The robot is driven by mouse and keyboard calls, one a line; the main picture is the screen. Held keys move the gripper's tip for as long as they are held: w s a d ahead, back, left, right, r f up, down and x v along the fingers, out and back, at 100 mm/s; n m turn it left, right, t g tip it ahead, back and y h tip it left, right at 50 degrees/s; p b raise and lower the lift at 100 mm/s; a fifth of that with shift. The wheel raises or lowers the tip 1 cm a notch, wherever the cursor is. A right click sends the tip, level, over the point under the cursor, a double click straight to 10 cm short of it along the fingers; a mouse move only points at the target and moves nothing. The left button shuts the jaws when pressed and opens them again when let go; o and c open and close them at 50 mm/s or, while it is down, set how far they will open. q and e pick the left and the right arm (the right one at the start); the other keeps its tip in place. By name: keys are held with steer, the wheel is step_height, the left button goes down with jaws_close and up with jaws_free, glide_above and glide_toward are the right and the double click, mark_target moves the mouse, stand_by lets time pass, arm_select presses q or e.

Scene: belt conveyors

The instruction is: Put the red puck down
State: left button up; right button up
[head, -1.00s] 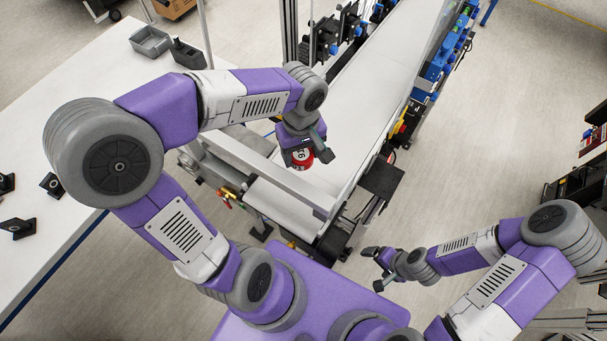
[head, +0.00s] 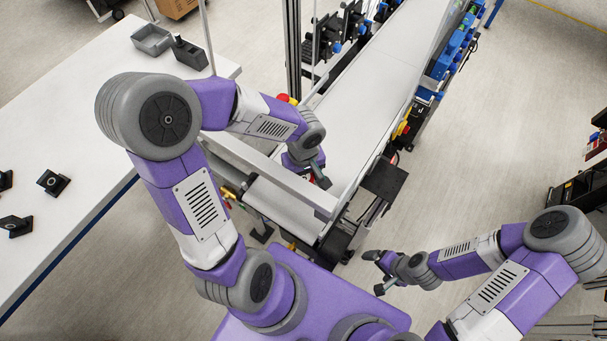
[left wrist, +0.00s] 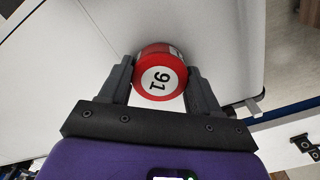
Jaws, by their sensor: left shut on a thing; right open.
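The red puck (left wrist: 160,72) has a white face marked 91 and sits between the two dark fingers of my left gripper (left wrist: 160,90) in the left wrist view. The fingers are shut on its sides. In the head view my left gripper (head: 312,172) is low over the near part of the white conveyor belt (head: 366,100), and the wrist hides nearly all of the puck. I cannot tell whether the puck touches the belt. My right gripper (head: 376,272) is open and empty, over the floor right of the conveyor's near end.
A white table (head: 75,120) on the left holds a grey tray (head: 151,39) and several small black parts. The belt beyond my left gripper is clear.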

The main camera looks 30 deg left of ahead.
arm_select(q)
steer(key=shift+f, duration=0.15)
steer(key=o, duration=1.2)
steer(key=shift+r, duration=0.2)
step_height(320, 180, up, 12)
steer(key=shift+p, duration=1.05)
